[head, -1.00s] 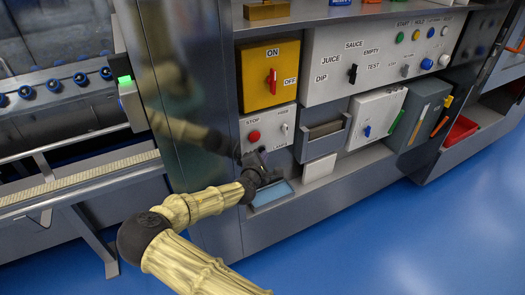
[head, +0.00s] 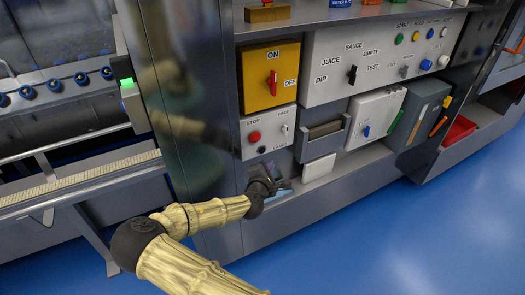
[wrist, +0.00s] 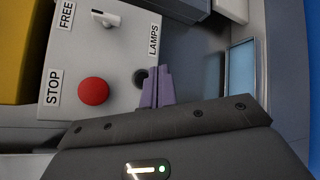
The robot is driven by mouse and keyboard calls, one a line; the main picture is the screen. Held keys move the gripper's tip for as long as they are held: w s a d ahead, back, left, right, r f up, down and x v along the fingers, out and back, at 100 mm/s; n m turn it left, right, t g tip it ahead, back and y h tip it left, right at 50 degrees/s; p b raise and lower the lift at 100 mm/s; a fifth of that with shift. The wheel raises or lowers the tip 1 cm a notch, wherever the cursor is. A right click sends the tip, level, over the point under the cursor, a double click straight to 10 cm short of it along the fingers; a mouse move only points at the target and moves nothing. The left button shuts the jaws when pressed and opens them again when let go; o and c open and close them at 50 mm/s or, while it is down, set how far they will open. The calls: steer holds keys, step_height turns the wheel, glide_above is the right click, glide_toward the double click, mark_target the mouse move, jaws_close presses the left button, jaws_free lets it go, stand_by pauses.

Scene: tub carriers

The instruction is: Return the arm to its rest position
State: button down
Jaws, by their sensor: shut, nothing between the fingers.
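My gripper (head: 284,185) is at the end of my tan arm, low in front of the grey cabinet, just below the white STOP/FREE/LAMPS box (head: 268,131). In the wrist view the two purple fingers (wrist: 156,88) are together with nothing between them. The fingertips appear in front of the box, beside a dark round button (wrist: 140,76) next to LAMPS. Contact cannot be judged from this view. The red STOP button (wrist: 93,91) and a small white switch (wrist: 105,18) also show.
A blue pad (wrist: 242,66) lies on the ledge beside the box, mostly hidden by my gripper in the head view. A yellow ON/OFF box (head: 254,91), a large labelled panel (head: 330,85) and a white block (head: 319,167) are nearby. The blue floor (head: 380,240) is clear.

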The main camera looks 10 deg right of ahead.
steer(key=shift+d, duration=0.1)
steer(key=s+d+f+m+g+y, duration=0.1)
steer(key=s+d+f+m+g, duration=0.2)
steer(key=s+m+g, duration=0.3)
steer(key=s+d+f+m+g+y, duration=0.1)
steer(key=s+d+f+m+g, duration=0.15)
steer(key=s+m, duration=0.45)
steer(key=s+a+r+m+g+y, duration=0.35)
steer(key=s+r+m+y, duration=0.2)
steer(key=s+r, duration=0.95)
step_height(320, 180, up, 23)
steer(key=a+p, duration=0.1)
steer(key=p, duration=2.2)
steer(key=shift+r+m+t+h+p, duration=0.2)
steer(key=shift+m+t+h+p, duration=0.15)
steer(key=shift+t+p, duration=0.05)
steer(key=shift+w+f, duration=0.1)
steer(key=shift+w, duration=0.05)
